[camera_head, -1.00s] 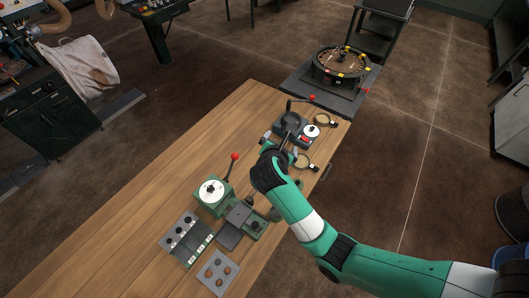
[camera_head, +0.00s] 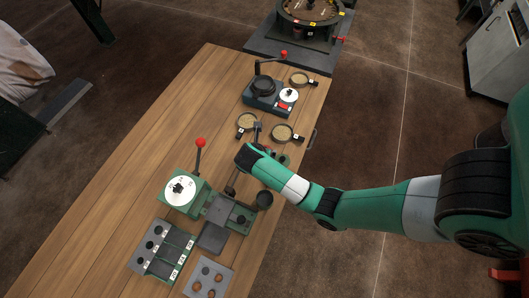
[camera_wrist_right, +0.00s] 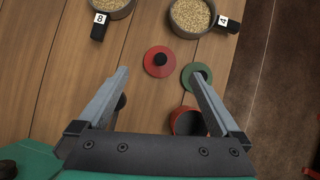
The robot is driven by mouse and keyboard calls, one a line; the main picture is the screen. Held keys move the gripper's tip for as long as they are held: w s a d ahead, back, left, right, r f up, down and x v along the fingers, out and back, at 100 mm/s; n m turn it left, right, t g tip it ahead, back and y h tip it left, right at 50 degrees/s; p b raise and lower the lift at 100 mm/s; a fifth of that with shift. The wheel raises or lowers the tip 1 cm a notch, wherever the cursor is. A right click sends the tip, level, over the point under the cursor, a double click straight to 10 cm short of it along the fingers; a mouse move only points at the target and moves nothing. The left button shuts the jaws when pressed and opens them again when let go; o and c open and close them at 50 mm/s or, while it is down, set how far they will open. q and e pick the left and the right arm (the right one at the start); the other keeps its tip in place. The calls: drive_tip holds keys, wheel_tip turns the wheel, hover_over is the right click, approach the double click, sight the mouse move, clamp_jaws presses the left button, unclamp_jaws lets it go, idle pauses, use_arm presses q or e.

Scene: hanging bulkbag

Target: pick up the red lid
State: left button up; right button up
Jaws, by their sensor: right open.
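The red lid (camera_wrist_right: 160,61), a flat red disc with a black knob, lies on the wooden table in the right wrist view. My right gripper (camera_wrist_right: 157,73) is open and empty, its fingertips spread on either side of the lid's near edge in that view. A green lid (camera_wrist_right: 197,76) with a dark knob lies just right of the red lid, partly covered by the right finger. A red cup (camera_wrist_right: 188,122) stands nearer the palm, also partly hidden. In the head view my right arm hides the red lid. My left gripper is not in view.
Two pans of grain, marked 8 (camera_wrist_right: 115,7) and 4 (camera_wrist_right: 191,17), stand beyond the lids. A green machine with a white dial (camera_head: 181,190) and red-knobbed lever stands nearby on the table (camera_head: 170,105). The table's right edge is close.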

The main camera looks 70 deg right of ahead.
drive_tip(key=b+x, duration=0.1)
drive_tip(key=x, duration=0.3)
drive_tip(key=shift+d+f, duration=0.15)
drive_tip(key=shift+f, duration=0.05)
drive_tip(key=b+x, duration=0.2)
drive_tip(key=x, duration=0.3)
drive_tip(key=shift+f+b, duration=0.2)
drive_tip(key=shift+b, duration=0.1)
drive_tip(key=shift+r, duration=0.1)
drive_tip(key=c, duration=1.2)
drive_tip(key=shift+c, duration=0.2)
